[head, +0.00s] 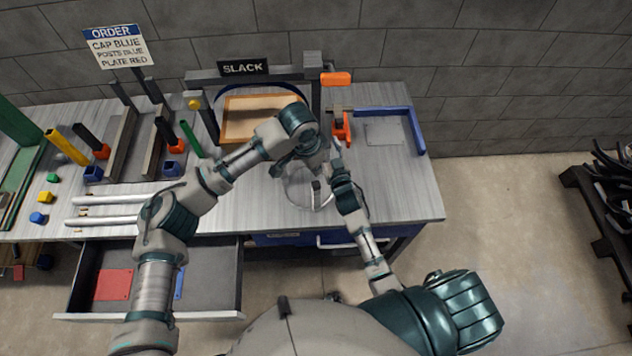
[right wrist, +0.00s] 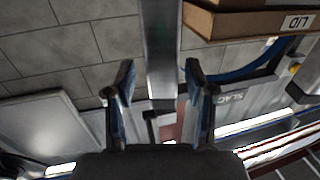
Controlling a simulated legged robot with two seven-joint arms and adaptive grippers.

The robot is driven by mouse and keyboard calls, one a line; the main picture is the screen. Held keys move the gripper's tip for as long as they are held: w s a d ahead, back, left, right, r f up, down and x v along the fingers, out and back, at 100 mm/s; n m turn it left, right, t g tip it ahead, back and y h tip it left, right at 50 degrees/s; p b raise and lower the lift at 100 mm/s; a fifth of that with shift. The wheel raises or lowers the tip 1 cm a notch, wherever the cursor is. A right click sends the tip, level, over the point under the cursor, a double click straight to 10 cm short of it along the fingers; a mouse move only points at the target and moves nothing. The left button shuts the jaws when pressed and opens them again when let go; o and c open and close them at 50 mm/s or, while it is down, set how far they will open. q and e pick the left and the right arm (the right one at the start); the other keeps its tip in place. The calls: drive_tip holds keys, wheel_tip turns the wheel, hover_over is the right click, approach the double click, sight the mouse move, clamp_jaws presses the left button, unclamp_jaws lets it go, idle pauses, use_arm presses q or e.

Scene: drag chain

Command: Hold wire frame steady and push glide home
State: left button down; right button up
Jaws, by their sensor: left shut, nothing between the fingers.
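My left gripper (head: 316,186) reaches over the front middle of the bench and is shut with nothing in it. A pale round wire-like outline (head: 293,195) lies around and below it; I cannot tell if this is the wire frame or if they touch. My right arm comes up beside it, and its hand is partly hidden in the head view. In the right wrist view my right gripper (right wrist: 160,85) is open, its fingers apart. A grey upright bar (right wrist: 160,40) shows between and beyond them; the gap is unclear. I cannot pick out the glide.
A wooden tray (head: 262,97) stands below the SLACK sign (head: 243,67). An orange clamp-like part (head: 341,128) and a blue corner rail (head: 385,110) are at right. White rods (head: 120,198) lie at left. An open drawer (head: 215,290) juts out in front.

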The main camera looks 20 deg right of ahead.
drive_tip(key=shift+r, duration=0.1)
drive_tip(key=shift+s, duration=0.35)
drive_tip(key=s, duration=1.1)
drive_tip(key=shift+a, duration=0.15)
use_arm(q)
drive_tip(key=shift+s, duration=0.1)
use_arm(e)
drive_tip(key=shift+s, duration=0.15)
